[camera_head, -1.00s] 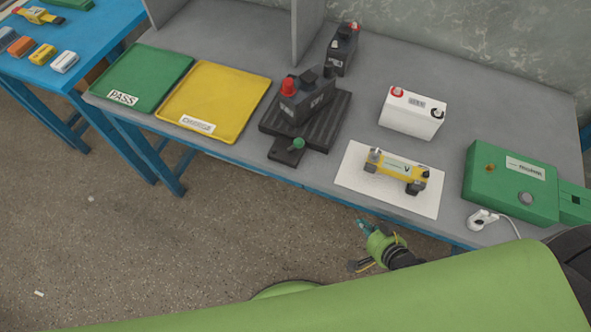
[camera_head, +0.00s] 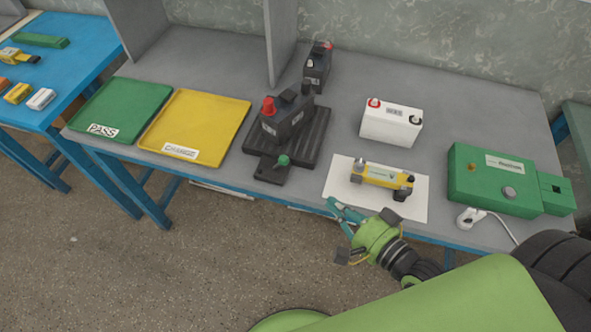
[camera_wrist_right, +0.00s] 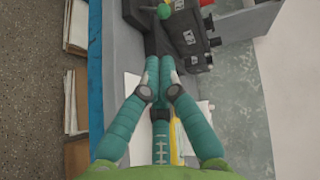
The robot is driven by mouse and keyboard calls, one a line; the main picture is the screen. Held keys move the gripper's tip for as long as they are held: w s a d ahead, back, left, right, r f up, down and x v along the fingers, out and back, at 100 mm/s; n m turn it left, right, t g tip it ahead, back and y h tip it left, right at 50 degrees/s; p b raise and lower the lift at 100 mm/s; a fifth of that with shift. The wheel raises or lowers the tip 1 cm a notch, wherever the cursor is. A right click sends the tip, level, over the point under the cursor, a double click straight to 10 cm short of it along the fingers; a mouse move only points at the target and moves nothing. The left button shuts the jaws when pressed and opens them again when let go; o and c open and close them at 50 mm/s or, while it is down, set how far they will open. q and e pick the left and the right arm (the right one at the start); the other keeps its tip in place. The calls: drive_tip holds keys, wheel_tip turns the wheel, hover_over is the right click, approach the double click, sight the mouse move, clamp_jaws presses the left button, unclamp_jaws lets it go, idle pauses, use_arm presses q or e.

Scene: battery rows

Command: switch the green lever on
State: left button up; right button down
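The green lever is a small green knob (camera_head: 283,160) on a black foot at the front of a black ribbed stand (camera_head: 305,147). The knob also shows at the top of the right wrist view (camera_wrist_right: 164,11), ahead of the fingertips. A dark battery with a red cap (camera_head: 287,120) sits on the stand. My right gripper (camera_head: 331,203) is at the table's front edge by the white sheet, right of and nearer than the lever, apart from it. Its teal fingers meet at the tips in the wrist view (camera_wrist_right: 159,64), with nothing between them. My left gripper is not in view.
A yellow and grey device (camera_head: 382,175) lies on the white sheet (camera_head: 338,178) beside my right gripper. A white battery (camera_head: 391,123) stands behind it. A green box (camera_head: 480,188) is at right. Yellow (camera_head: 205,112) and green (camera_head: 125,104) trays lie at left.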

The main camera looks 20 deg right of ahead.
drive_tip(key=p, duration=0.2)
approach(280, 164)
drive_tip(key=w, duration=0.1)
drive_tip(key=w+f, duration=0.1)
drive_tip(key=w, duration=0.2)
drive_tip(key=shift+w+a+f, duration=0.15)
drive_tip(key=shift+w+f, duration=0.1)
drive_tip(key=shift+w, duration=0.05)
drive_tip(key=shift+x, duration=0.8)
drive_tip(key=shift+s+f, duration=0.1)
